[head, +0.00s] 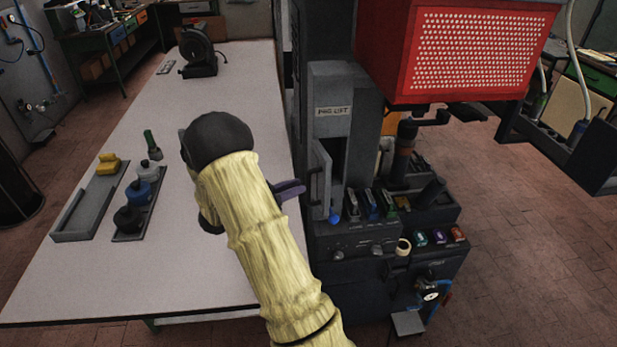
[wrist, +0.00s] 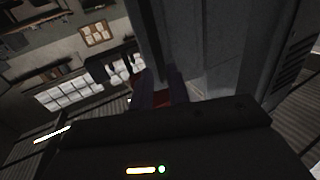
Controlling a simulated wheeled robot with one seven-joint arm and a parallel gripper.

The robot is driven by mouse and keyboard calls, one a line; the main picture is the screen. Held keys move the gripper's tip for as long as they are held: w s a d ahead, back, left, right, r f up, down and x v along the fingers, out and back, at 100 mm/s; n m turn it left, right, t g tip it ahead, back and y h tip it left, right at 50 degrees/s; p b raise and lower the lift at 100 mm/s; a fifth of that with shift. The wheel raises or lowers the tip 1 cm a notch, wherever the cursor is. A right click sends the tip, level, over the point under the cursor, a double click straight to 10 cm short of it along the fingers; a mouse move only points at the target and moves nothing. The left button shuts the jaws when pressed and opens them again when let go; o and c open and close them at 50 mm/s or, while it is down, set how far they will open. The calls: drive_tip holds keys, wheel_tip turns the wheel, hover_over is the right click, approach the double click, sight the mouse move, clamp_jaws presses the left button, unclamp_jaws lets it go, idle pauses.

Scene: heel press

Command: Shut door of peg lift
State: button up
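The peg lift (head: 343,90) is a tall grey cabinet with a "PEG LIFT" label, at the right edge of the table in the head view. Its narrow grey door (head: 322,170) stands open on the left side of a dark opening, with a dark handle on it. My gripper (head: 298,190) is just left of the door, mostly hidden behind my yellow-sleeved arm; no contact shows. In the wrist view, the fingers (wrist: 159,88) stand apart with a gap between them, close to a grey panel (wrist: 205,45). I cannot tell which part of the lift this is.
A red perforated housing (head: 470,50) overhangs on the right. Below it sit small coloured blocks (head: 375,205) and a blue ball (head: 334,218). A grey tray (head: 88,205) and dark knobbed pieces (head: 135,205) lie on the left of the white table (head: 190,270).

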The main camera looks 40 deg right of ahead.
sight(309, 201)
drive_tip(key=d, duration=0.3)
drive_tip(key=d+p, duration=0.1)
drive_tip(key=d, duration=0.1)
drive_tip(key=shift+s, duration=0.4)
drive_tip(key=shift+a, duration=0.1)
drive_tip(key=shift+c, duration=0.5)
clamp_jaws()
